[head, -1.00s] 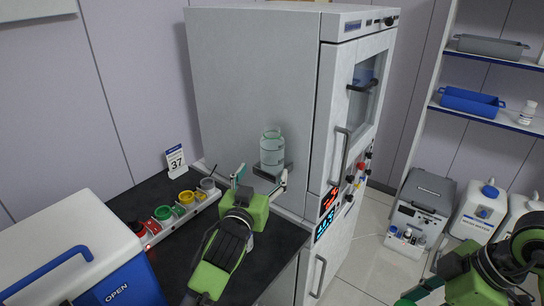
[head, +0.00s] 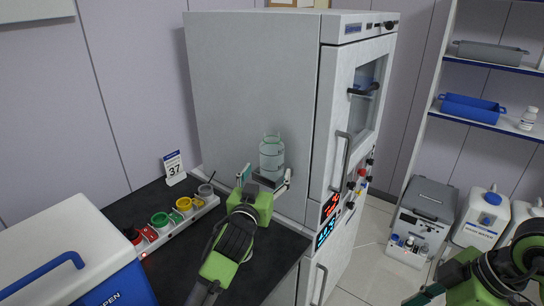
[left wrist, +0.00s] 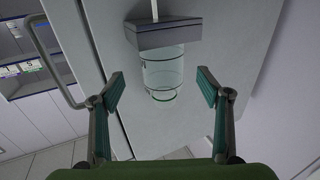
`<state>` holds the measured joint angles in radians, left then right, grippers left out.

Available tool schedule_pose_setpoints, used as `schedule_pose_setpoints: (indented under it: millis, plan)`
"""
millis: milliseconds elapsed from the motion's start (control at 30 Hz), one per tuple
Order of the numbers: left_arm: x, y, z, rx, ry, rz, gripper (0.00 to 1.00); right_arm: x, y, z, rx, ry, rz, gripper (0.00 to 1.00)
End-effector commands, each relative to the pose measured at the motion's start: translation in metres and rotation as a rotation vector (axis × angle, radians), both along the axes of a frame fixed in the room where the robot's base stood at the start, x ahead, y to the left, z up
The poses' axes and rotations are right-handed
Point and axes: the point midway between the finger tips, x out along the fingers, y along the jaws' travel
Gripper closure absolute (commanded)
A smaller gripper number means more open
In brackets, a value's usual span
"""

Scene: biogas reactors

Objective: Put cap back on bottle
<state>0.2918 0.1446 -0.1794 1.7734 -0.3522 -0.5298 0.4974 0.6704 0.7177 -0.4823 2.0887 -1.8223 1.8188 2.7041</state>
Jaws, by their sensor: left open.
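A clear glass bottle (head: 272,155) stands on a small grey bracket (head: 268,181) at the side of the tall cabinet. No cap shows on its mouth. It also shows upside down in the left wrist view (left wrist: 161,72), beneath the bracket (left wrist: 163,34). My left gripper (head: 266,180) is open and empty, its fingers spread to either side of the bottle, apart from it. The left wrist view shows both fingers (left wrist: 161,88) with the bottle beyond and between them. My right gripper is at the lower right, largely cut off. I cannot make out a loose cap.
A white rack (head: 180,228) with red, green, yellow and grey round pieces lies on the dark counter (head: 190,270). A sign reading 37 (head: 174,168) stands behind it. A blue and white box (head: 75,255) fills the lower left. The tall cabinet (head: 255,80) bounds the counter.

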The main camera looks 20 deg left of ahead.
Motion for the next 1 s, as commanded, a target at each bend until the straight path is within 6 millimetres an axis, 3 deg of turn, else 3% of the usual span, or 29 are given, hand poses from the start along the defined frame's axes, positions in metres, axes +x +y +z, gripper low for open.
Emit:
schedule_pose_setpoints:
  millis: [200, 633, 1000]
  plan:
    - [0.022, 0.001, 0.001, 0.0, -0.001, 0.0, 0.3, 0.0, 0.0, 0.006, 0.0, 0.0, 0.0, 0.71]
    - [0.028, 0.002, 0.003, -0.001, -0.001, 0.0, 0.3, 0.0, 0.0, 0.009, 0.0, 0.0, 0.0, 0.71]
    - [0.071, 0.007, 0.008, -0.002, 0.001, 0.0, 0.3, 0.0, 0.0, 0.024, 0.0, 0.0, 0.0, 0.71]
